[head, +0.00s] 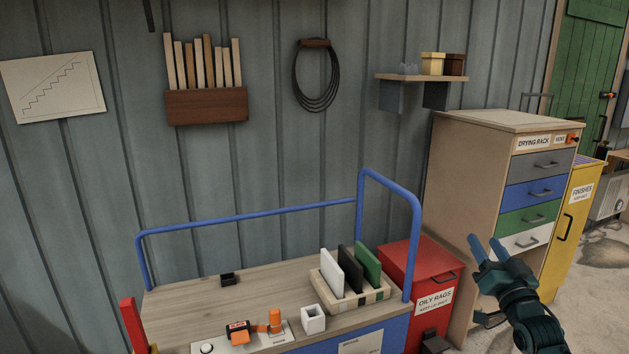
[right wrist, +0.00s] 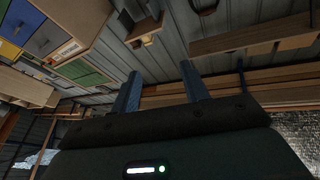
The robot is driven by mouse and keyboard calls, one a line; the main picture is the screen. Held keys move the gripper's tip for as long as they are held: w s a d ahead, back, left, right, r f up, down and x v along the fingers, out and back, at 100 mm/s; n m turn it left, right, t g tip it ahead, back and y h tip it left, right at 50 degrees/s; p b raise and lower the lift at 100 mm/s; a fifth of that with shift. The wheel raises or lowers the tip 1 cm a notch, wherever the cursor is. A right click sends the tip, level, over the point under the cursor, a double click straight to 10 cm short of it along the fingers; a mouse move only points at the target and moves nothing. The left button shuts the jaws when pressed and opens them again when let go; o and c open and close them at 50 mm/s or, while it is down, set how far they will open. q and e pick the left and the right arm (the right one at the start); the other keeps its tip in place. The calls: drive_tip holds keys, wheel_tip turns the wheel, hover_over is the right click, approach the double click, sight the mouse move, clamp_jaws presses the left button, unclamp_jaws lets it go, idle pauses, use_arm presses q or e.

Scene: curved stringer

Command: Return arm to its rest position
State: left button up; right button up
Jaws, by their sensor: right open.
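My right gripper (head: 487,249) is raised at the lower right in the head view, in front of the drying rack cabinet. Its two blue fingers stand apart with nothing between them. In the right wrist view the fingers (right wrist: 160,92) are also spread and empty, with the wall and shelf behind them. My left gripper and left arm do not show in either view.
The drying rack (head: 480,175) and yellow finishes cabinet (head: 575,215) are near my right arm.

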drive_tip(key=w+a+r+m+t+p, duration=0.1)
drive_tip(key=w+a+r+p, duration=0.3)
drive_tip(key=r, duration=0.6)
drive_tip(key=w+d+f+n+g+h+b, duration=0.25)
drive_tip(key=f+n+g, duration=0.35)
drive_tip(key=f, duration=0.3)
drive_tip(key=s+a+f+n+g+y, duration=0.1)
drive_tip(key=s+a+f, duration=0.2)
drive_tip(key=s+f, duration=0.25)
drive_tip(key=s+a+f+y, duration=0.1)
drive_tip(key=s+a+f, duration=0.3)
drive_tip(key=f, duration=0.3)
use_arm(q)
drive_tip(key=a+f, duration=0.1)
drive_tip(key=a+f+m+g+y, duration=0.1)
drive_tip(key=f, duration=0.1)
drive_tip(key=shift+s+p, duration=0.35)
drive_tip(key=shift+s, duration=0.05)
use_arm(e)
drive_tip(key=s+a+f+g+y, duration=0.1)
drive_tip(key=s+a+f, duration=0.3)
drive_tip(key=s, duration=0.6)
drive_tip(key=s+a+f+g+y, duration=0.1)
drive_tip(key=s+a+f, duration=0.4)
drive_tip(key=s, duration=0.5)
drive_tip(key=s+a+f+g+y, duration=0.1)
drive_tip(key=s+a+f+g, duration=0.2)
drive_tip(key=s, duration=0.8)
drive_tip(key=shift+a+f, duration=0.8)
drive_tip(key=shift+a, duration=0.25)
